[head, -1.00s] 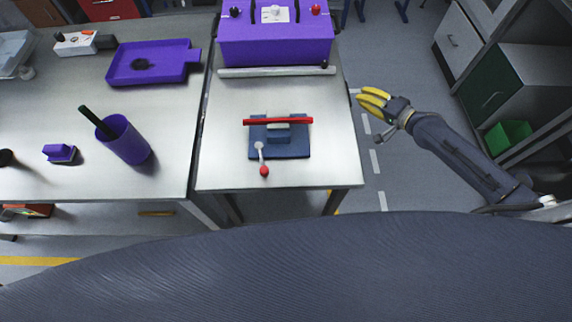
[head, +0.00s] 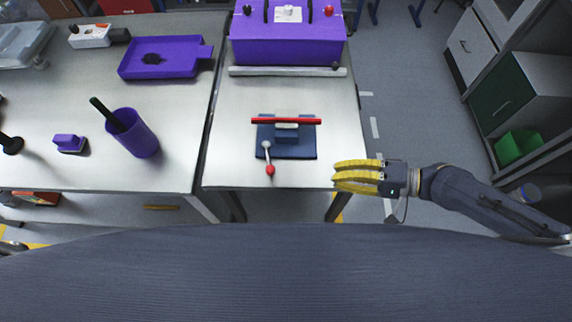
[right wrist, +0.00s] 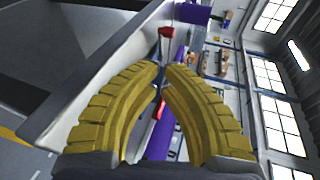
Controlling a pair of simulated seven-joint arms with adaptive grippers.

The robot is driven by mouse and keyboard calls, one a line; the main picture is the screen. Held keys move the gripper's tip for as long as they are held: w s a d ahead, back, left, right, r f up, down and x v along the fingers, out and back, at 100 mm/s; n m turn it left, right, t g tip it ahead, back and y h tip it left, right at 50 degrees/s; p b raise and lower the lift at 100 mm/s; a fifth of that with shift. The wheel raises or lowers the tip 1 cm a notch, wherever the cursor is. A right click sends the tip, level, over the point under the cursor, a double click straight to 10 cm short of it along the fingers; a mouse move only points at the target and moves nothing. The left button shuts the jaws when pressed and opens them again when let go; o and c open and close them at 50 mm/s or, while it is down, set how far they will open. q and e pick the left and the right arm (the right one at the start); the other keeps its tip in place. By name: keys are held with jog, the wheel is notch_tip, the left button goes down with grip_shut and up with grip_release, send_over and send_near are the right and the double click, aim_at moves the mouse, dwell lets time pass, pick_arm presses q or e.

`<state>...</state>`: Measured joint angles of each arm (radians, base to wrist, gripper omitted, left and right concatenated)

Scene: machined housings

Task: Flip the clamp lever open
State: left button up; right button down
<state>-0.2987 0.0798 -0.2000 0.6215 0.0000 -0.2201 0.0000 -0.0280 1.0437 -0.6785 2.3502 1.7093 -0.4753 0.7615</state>
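The clamp stands on a blue base plate (head: 300,149) on the right-hand table, with a red bar (head: 286,121) across its top. Its lever (head: 267,157) points toward me and ends in a red ball knob (head: 270,170). My right gripper (head: 336,175) has yellow fingers pointing left, at the table's right edge, to the right of the knob and apart from it. In the right wrist view its fingertips (right wrist: 163,67) stand a little apart with nothing held between them. A red knob-like end (right wrist: 166,34) shows beyond them. My left gripper is not seen.
A purple box (head: 287,46) and a pale rail (head: 287,71) stand behind the clamp. The left table holds a purple cup (head: 139,141), a purple tray (head: 137,70) and a small purple part (head: 69,142). The tabletop right of the clamp is clear.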

jog(key=shift+a, duration=0.1)
send_near(269, 157)
jog(key=s+a, duration=0.1)
jog(key=s+a+f, duration=0.1)
jog(key=shift+a, duration=0.4)
jog(key=shift+w+a, duration=0.15)
jog(key=shift+a, duration=0.45)
jog(key=shift+w+a, duration=0.15)
jog(key=shift+a, duration=0.45)
jog(key=shift+a, duration=0.15)
